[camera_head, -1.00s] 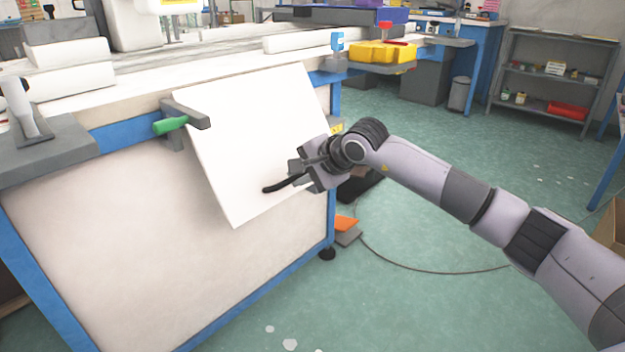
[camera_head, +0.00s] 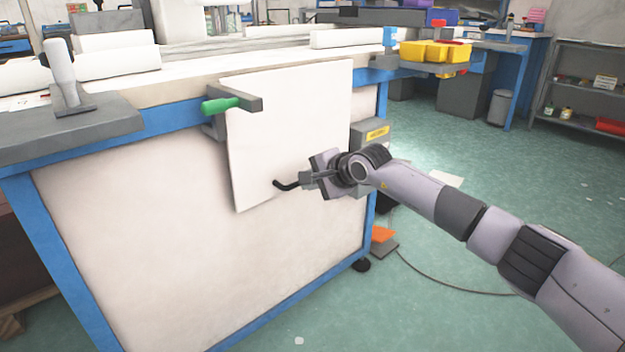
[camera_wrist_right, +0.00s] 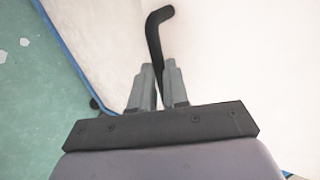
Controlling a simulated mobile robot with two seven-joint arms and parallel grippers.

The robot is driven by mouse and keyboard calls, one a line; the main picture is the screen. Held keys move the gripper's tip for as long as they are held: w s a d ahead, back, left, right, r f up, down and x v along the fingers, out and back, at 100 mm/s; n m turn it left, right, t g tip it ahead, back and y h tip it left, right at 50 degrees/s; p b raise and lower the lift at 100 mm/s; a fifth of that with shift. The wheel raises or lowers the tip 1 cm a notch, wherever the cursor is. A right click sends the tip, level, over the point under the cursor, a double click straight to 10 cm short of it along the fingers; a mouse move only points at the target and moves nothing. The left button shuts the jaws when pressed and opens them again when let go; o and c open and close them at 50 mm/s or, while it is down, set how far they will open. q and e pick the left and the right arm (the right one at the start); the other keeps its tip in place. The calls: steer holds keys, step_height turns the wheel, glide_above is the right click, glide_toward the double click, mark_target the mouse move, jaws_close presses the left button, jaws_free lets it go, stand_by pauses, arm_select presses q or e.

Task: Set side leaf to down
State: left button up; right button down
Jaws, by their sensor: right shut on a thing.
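The side leaf (camera_head: 290,120) is a white panel at the table's side. It hangs steeply, close to the table's side panel, with its top edge near the tabletop. A black handle (camera_head: 287,185) sticks out near its lower part. My right gripper (camera_head: 308,179) is at the leaf's lower right and is shut on the black handle. In the right wrist view the bent black handle (camera_wrist_right: 157,40) runs up from between the fingers (camera_wrist_right: 158,75). A green-handled clamp or latch (camera_head: 221,105) sits at the leaf's upper left. My left gripper is not in view.
The table has a blue frame (camera_head: 68,265) and a pale side panel (camera_head: 190,250). A grey box with a yellow label (camera_head: 372,137) is behind the leaf's right edge. An orange pedal-like item (camera_head: 382,234) and a cable lie on the floor. Green floor (camera_head: 470,225) is free at right.

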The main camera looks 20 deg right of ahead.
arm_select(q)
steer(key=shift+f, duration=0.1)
arm_select(e)
step_height(320, 180, down, 3)
steer(key=shift+s+r, duration=0.15)
steer(key=c, duration=1.3)
jaws_free()
steer(key=shift+o, duration=0.9)
steer(key=shift+f, duration=0.2)
arm_select(q)
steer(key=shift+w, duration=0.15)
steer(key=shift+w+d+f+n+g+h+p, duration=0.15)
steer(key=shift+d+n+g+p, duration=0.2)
steer(key=shift+p, duration=0.45)
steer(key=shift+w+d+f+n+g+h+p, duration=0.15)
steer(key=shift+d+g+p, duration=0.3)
steer(key=shift+p, duration=0.35)
arm_select(e)
steer(key=r+v, duration=0.1)
steer(key=v, duration=0.6)
steer(key=shift+w, duration=0.2)
